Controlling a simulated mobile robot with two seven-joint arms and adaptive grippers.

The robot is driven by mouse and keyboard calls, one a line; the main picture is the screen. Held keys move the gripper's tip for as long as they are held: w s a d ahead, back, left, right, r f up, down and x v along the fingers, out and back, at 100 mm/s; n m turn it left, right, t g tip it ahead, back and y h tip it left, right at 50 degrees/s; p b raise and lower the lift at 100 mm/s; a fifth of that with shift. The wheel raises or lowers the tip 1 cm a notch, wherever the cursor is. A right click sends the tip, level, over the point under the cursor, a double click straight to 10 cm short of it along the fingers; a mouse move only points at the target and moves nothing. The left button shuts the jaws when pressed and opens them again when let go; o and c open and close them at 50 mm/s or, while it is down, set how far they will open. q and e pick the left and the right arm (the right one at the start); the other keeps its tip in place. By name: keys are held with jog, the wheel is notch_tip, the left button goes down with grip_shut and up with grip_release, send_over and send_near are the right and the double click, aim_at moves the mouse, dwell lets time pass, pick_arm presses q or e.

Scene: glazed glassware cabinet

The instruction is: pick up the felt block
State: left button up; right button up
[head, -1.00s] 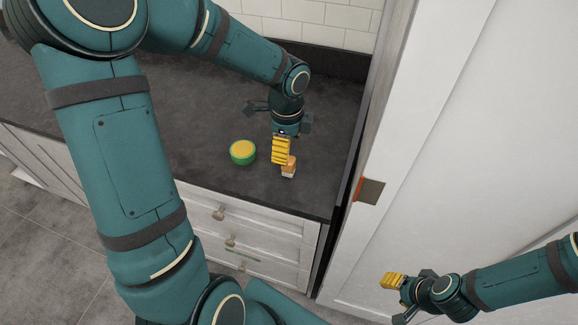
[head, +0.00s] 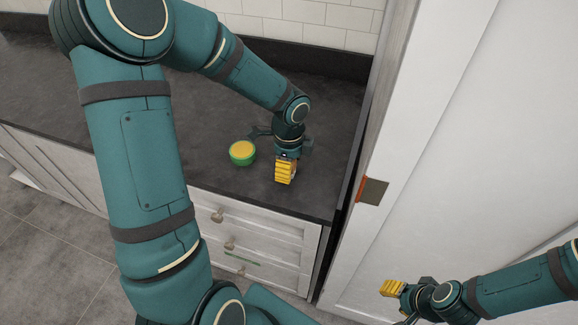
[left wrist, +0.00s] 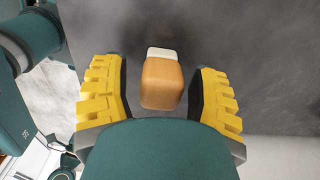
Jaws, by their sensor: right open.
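The felt block, orange-brown with a white end, shows in the left wrist view (left wrist: 162,82) on the dark countertop (head: 190,105). My left gripper (head: 285,174) points down over it near the counter's front edge. In the left wrist view the yellow-padded fingers are apart on either side of the block, with gaps on both sides. In the head view the gripper hides nearly all of the block. My right gripper (head: 392,289) is open, low at the right in front of the white door, away from the block.
A green round container with a yellow top (head: 242,152) stands on the counter just left of my left gripper. A white door panel (head: 450,130) with a hinge (head: 374,191) is at the right. White drawers (head: 262,235) lie below the counter edge. The counter's left is clear.

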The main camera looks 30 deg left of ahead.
pick_arm(q)
jog(key=c, duration=0.8)
